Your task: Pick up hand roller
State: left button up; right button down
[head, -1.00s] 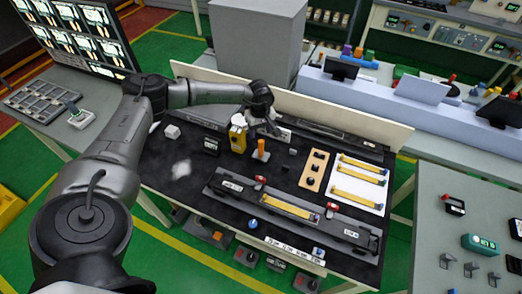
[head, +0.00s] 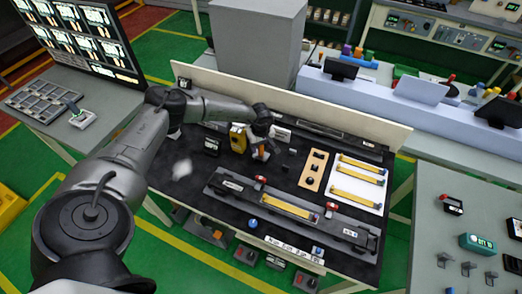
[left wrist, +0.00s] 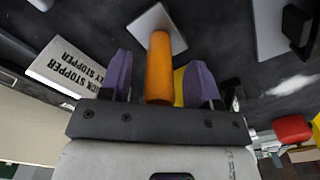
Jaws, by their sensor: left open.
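The hand roller shows as an upright orange handle (head: 260,153) on a pale square base, on the black bench mat right of a yellow item. In the left wrist view the orange handle (left wrist: 160,70) stands between the two purple fingertips, with the pale base (left wrist: 150,22) beyond it. My left gripper (head: 262,143) is low over the roller and open, its fingers on either side of the handle. I see a gap on both sides of the handle. In the head view the gripper partly covers the roller. My right gripper is not in view.
A yellow item (head: 237,139) stands close left of the roller. A white stopper label (left wrist: 66,68) lies beside it. A tan board with black knobs (head: 314,170) and a long dark fixture with a yellow strip (head: 290,207) lie right and in front. A cream panel (head: 350,118) edges the bench's back.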

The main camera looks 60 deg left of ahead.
pick_arm(q)
grip_shut()
dwell(0.5)
jog(key=shift+r, duration=0.1)
jog(key=shift+r, duration=0.3)
jog(key=r, duration=0.3)
jog(key=shift+w+d+r+b, duration=0.2)
jog(key=shift+d+r+b, duration=0.15)
jog(key=w+d+r+b, duration=0.1)
jog(key=w+d+r, duration=0.2)
jog(key=d+r, duration=0.3)
jog(key=d, duration=0.4)
jog(key=shift+w+d+r, duration=0.15)
jog(key=shift+d+r, duration=0.05)
jog(key=shift+r, duration=0.05)
